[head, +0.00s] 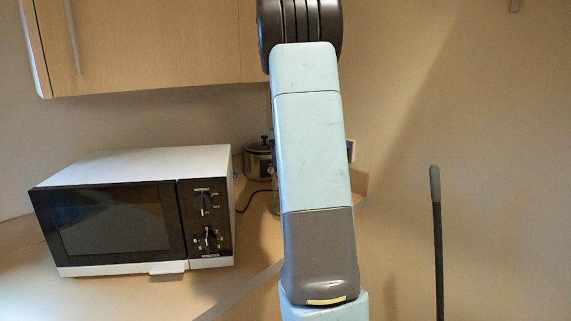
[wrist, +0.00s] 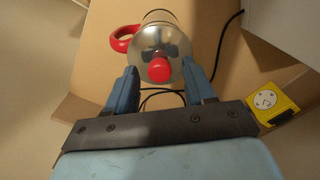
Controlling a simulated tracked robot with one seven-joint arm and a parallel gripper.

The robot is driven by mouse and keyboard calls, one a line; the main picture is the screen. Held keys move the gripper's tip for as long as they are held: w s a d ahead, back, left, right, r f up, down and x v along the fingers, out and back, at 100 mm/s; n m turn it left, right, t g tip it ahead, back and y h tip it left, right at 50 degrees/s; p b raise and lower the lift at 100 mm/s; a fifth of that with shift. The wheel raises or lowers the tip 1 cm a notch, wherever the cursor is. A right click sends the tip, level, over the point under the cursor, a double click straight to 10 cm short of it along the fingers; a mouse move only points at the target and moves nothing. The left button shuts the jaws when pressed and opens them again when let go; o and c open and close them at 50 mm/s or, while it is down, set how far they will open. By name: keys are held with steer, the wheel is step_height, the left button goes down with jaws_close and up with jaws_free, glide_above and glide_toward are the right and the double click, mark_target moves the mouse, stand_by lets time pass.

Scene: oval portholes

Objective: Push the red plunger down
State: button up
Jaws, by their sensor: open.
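The red plunger (wrist: 160,69) is a round red knob on the lid of a shiny metal pot (wrist: 158,40) with a red handle (wrist: 122,38), seen in the wrist view. My gripper (wrist: 162,82) is open, its two blue fingers apart on either side of the knob in the picture. I cannot tell how far the fingers are from it, and no contact shows. In the head view my arm covers the place of the plunger, and the gripper is out of sight there.
A white and black microwave (head: 135,212) stands on the wooden counter (head: 110,297) at left. A dark pot with a lid (head: 258,160) stands behind my arm. Cupboards (head: 150,45) hang above. A yellow object with a white dial (wrist: 268,100) lies right of the gripper. A black cable (wrist: 224,45) runs nearby.

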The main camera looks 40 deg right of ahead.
step_height(320, 180, up, 13)
steer(key=shift+f, duration=0.2)
steer(key=shift+w, duration=0.1)
stand_by(0.5)
steer(key=s+a+r+n+t, duration=0.1)
steer(key=s+a+n, duration=0.1)
steer(key=s+a, duration=0.6)
steer(key=s+a+r+n+t, duration=0.15)
steer(key=s+a, duration=0.35)
steer(key=a, duration=0.6)
steer(key=s+a+f+n+t, duration=0.1)
steer(key=s+a+f+n, duration=0.1)
steer(key=s+a+f, duration=0.3)
steer(key=s+a+f+n+t, duration=0.1)
steer(key=s+a+f, duration=0.4)
steer(key=s, duration=0.6)
steer(key=shift+s+a+n+t, duration=0.3)
steer(key=shift+a+t, duration=0.25)
steer(key=shift+a, duration=0.25)
